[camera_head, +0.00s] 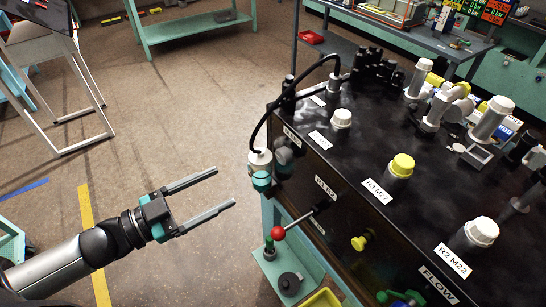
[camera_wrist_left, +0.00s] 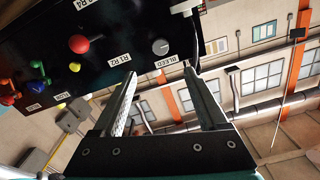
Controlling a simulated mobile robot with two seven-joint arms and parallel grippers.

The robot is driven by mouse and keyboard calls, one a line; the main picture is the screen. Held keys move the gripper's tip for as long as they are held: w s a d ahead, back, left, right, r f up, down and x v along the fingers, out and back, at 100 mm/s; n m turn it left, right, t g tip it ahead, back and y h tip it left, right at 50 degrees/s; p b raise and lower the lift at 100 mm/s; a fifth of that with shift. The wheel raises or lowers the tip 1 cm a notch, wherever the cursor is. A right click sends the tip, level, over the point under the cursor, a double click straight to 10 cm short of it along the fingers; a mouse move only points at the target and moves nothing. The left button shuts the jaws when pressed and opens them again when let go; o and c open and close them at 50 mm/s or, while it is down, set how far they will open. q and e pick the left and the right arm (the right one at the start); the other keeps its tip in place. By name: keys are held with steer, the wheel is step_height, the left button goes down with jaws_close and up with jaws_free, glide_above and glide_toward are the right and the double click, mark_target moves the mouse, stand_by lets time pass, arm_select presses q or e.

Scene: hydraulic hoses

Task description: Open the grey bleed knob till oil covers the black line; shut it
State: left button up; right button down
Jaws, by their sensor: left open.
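The grey bleed knob (camera_wrist_left: 160,47) sits on the black panel beside a BLEED label in the left wrist view. In the head view it appears as a grey round part (camera_head: 284,156) on the unit's front face. A pale cup with a teal lower part (camera_head: 261,171) hangs at the unit's left corner, with a black hose above it. I cannot make out the black line or an oil level. My left gripper (camera_head: 224,187) is open and empty, left of the cup and apart from the knob. The knob shows between and beyond its fingers (camera_wrist_left: 160,75). My right gripper is out of view.
A red-ball lever (camera_head: 278,233) sticks out of the front face below the knob. A yellow knob (camera_head: 361,241) is further right. The black top (camera_head: 330,170) carries several capped fittings. A teal bench (camera_head: 190,27) stands behind.

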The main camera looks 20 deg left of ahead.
mark_target(280, 158)
arm_select(q)
steer(key=x, duration=1.3)
steer(key=shift+w+d+p, duration=0.2)
steer(key=shift+w+p, duration=0.1)
jaws_close()
stand_by(0.4)
